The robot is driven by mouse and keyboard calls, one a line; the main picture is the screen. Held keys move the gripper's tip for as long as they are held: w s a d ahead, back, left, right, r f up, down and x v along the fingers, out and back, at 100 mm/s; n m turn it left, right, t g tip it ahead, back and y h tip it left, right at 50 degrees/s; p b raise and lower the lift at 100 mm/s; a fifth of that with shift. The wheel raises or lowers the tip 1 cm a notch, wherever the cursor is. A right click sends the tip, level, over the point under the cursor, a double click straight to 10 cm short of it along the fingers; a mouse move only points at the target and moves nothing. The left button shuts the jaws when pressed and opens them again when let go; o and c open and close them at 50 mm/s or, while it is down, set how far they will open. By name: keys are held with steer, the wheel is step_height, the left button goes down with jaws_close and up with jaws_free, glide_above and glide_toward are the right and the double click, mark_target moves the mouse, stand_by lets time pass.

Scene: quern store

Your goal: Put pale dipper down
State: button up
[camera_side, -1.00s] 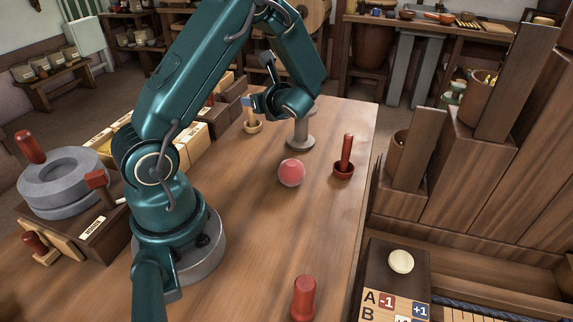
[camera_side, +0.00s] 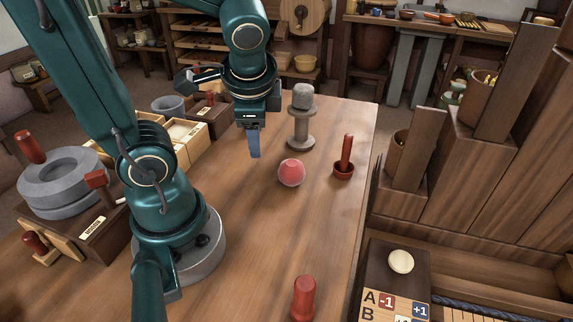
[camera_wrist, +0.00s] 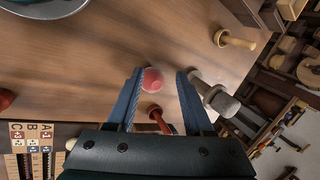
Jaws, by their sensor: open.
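The pale dipper (camera_wrist: 221,38) shows in the wrist view at the upper right, with its handle pointing right. It stands on the table, apart from my fingers. In the side view it is hidden, apparently behind my gripper. My gripper (camera_side: 255,153) points down above the table, left of the red ball. In the wrist view its two blue fingers (camera_wrist: 160,98) are wide apart with nothing held between them. A red ball (camera_side: 291,173) and a red dipper (camera_side: 344,168), upright with its handle up, stand to its right on the table (camera_side: 250,255).
A grey-topped stand (camera_side: 302,128) is close to my gripper's right. A red peg (camera_side: 303,298) stands at the near edge. Boxes (camera_side: 187,133) and a grey quern (camera_side: 62,182) line the left. A score board (camera_side: 395,300) lies at the lower right. The table's front middle is clear.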

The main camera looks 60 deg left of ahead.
steer(key=d+r+n+t+h, duration=0.3)
steer(key=d+n+h, duration=0.1)
steer(key=d, duration=0.5)
steer(key=shift+s+d+n+t+h, duration=0.15)
steer(key=shift+s+n+t+h, duration=0.15)
steer(key=shift+s+n+t, duration=0.15)
